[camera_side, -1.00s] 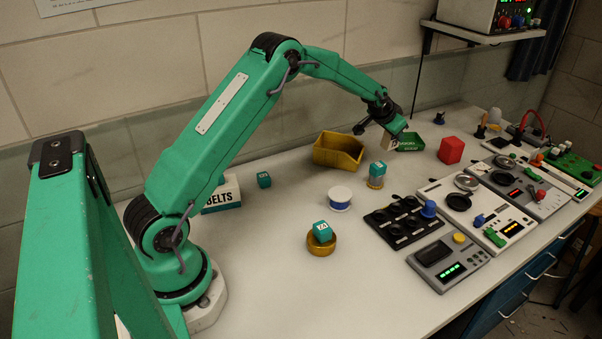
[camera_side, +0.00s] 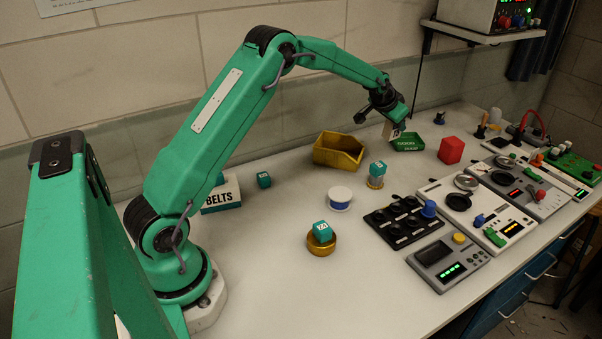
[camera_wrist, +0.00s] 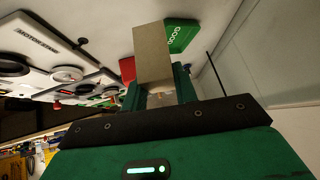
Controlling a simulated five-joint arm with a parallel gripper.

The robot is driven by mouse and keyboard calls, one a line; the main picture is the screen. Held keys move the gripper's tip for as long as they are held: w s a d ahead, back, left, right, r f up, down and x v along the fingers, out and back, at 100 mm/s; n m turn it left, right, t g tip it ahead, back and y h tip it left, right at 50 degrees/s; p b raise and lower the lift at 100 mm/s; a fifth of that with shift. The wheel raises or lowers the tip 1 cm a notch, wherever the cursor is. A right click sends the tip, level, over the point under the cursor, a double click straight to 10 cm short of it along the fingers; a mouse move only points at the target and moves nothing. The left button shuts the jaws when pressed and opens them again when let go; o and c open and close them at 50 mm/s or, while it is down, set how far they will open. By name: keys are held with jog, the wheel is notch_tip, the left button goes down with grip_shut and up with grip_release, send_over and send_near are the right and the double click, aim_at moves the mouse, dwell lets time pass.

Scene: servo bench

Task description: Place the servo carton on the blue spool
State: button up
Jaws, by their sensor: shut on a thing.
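The servo carton (camera_side: 388,131), a plain beige box, is held in my gripper (camera_side: 394,124) at the far side of the bench, in front of the green tray in the side view. In the wrist view the carton (camera_wrist: 153,55) sticks out between my two green fingers (camera_wrist: 158,92), which are shut on it. It is held above the bench. The blue spool (camera_side: 340,205) stands upright on the open bench to the left of and nearer than my gripper. Its white top is bare, and my gripper is well apart from it.
A yellow bin (camera_side: 322,154) stands behind the spool. Teal cubes sit on two gold spools, one nearer (camera_side: 322,248) and one to the right (camera_side: 376,184). A green tray (camera_side: 408,146) and red block (camera_side: 451,150) are at the back. Instrument panels (camera_side: 450,265) fill the right side.

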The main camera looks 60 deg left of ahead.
jog(key=shift+s+d+r, duration=0.15)
jog(key=shift+s, duration=0.2)
jog(key=shift+s+d+r, duration=0.15)
jog(key=shift+s, duration=0.2)
jog(key=s+d+r+n, duration=0.15)
jog(key=s+d, duration=0.25)
jog(key=s, duration=0.7)
send_over(341, 193)
jog(key=shift+n, duration=0.35)
jog(key=shift+f, duration=2.2)
jog(key=shift+f, duration=1.8)
jog(key=o, duration=1)
jog(key=shift+f, duration=0.1)
jog(key=shift+c, duration=0.2)
